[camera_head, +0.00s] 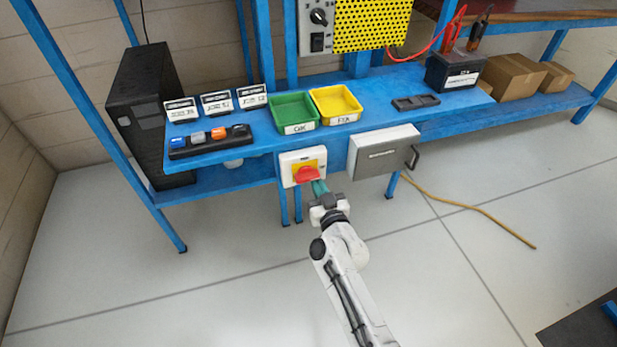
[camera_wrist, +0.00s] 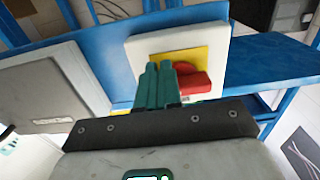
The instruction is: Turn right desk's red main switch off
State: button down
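The red main switch (camera_head: 306,174) is a red rotary handle on a yellow plate in a white housing (camera_head: 287,166), at the front edge of the blue desk. Its handle lies roughly sideways in the head view. In the wrist view the red handle (camera_wrist: 194,82) shows right of my fingers, with the yellow plate (camera_wrist: 200,57) behind. My gripper (camera_head: 320,187) has teal fingers, which are side by side with almost no gap in the wrist view (camera_wrist: 158,84). They are at one end of the handle and overlap its edge; I cannot tell whether they touch it. Nothing shows between them.
A grey box with a handle (camera_head: 383,155) hangs right of the switch. A yellow cable (camera_head: 470,207) lies on the floor. The floor in front is mostly clear.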

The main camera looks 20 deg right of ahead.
aim_at(318, 166)
jog(key=shift+w+d+r, duration=0.3)
jog(key=shift+w+r, duration=0.15)
jog(key=shift+r, duration=0.15)
jog(key=shift+w+d+r+p, duration=0.1)
jog(key=shift+d+r+p, duration=0.1)
jog(key=shift+p, duration=0.1)
jog(key=shift+d+r+p, duration=0.15)
jog(key=shift+r+p, duration=0.2)
jog(key=shift+r, duration=0.1)
jog(key=shift+r+p, duration=0.3)
jog(key=shift+p, duration=0.05)
dwell(0.5)
jog(key=shift+f, duration=0.3)
jog(key=shift+a+f, duration=0.1)
jog(key=shift+a, duration=0.1)
